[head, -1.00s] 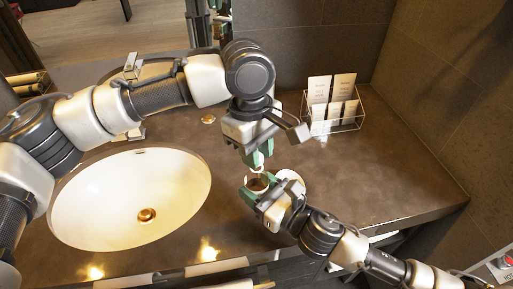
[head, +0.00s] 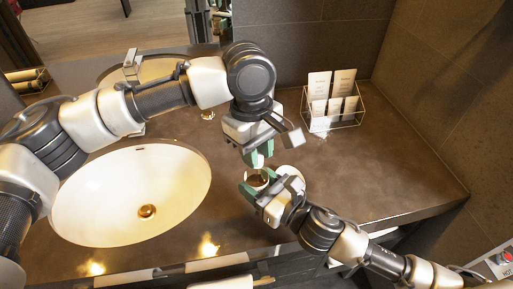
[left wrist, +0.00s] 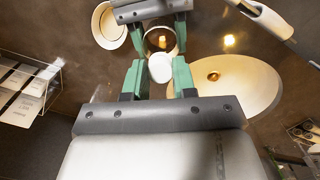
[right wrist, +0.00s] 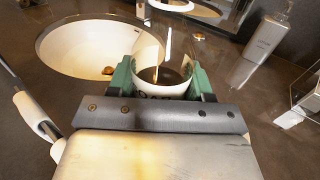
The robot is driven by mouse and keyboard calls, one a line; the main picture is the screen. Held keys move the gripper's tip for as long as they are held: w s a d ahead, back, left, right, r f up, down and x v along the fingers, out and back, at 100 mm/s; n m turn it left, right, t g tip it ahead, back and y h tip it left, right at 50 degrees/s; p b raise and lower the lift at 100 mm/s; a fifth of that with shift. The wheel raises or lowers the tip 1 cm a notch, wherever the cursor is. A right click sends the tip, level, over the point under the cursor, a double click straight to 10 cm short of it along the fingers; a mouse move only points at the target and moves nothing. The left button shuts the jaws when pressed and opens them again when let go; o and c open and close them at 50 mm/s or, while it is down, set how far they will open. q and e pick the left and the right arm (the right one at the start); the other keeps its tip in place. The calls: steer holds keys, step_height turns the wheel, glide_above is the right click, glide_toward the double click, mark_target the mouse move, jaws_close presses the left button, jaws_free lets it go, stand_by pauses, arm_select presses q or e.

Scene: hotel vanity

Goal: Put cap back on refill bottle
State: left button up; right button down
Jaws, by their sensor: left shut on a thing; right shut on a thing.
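The refill bottle (right wrist: 163,88) is a pale round container with an open top and a dark inside. My right gripper (head: 259,187) is shut around its sides; the bottle also shows between those green fingers in the left wrist view (left wrist: 160,40). My left gripper (head: 258,160) is above it, shut on the small white cap (left wrist: 160,68). The cap appears close above the open bottle in the head view, apart from it. In the left wrist view the cap overlaps the near side of the bottle's rim. The exact gap is hard to tell.
A white round dish (head: 291,171) lies just right of the bottle. A wire rack with cards (head: 334,104) stands at the back right. A white sink (head: 125,200) is at the left. The brown counter (head: 390,180) is clear at the right.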

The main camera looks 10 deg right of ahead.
arm_select(q)
steer(key=m, duration=0.5)
steer(key=shift+m+y, duration=0.3)
steer(key=m, duration=0.3)
steer(key=shift+m+y, duration=0.3)
steer(key=shift+m, duration=0.1)
steer(key=m, duration=0.7)
steer(key=shift+m+y, duration=0.4)
steer(key=m, duration=0.3)
steer(key=shift+m+t, duration=0.4)
steer(key=m, duration=0.5)
steer(key=shift+m+t, duration=0.3)
steer(key=shift+m, duration=0.1)
steer(key=m, duration=0.4)
steer(key=shift+t, duration=0.3)
steer(key=m, duration=0.7)
steer(key=shift+m+t+h, duration=0.3)
steer(key=shift+m, duration=0.1)
steer(key=m, duration=0.5)
steer(key=shift+f+m+h, duration=0.1)
steer(key=shift+m+h, duration=0.3)
steer(key=m, duration=0.3)
steer(key=shift+m, duration=0.4)
steer(key=m, duration=0.4)
steer(key=shift+h, duration=0.4)
steer(key=o, duration=1)
steer(key=shift+c, duration=0.2)
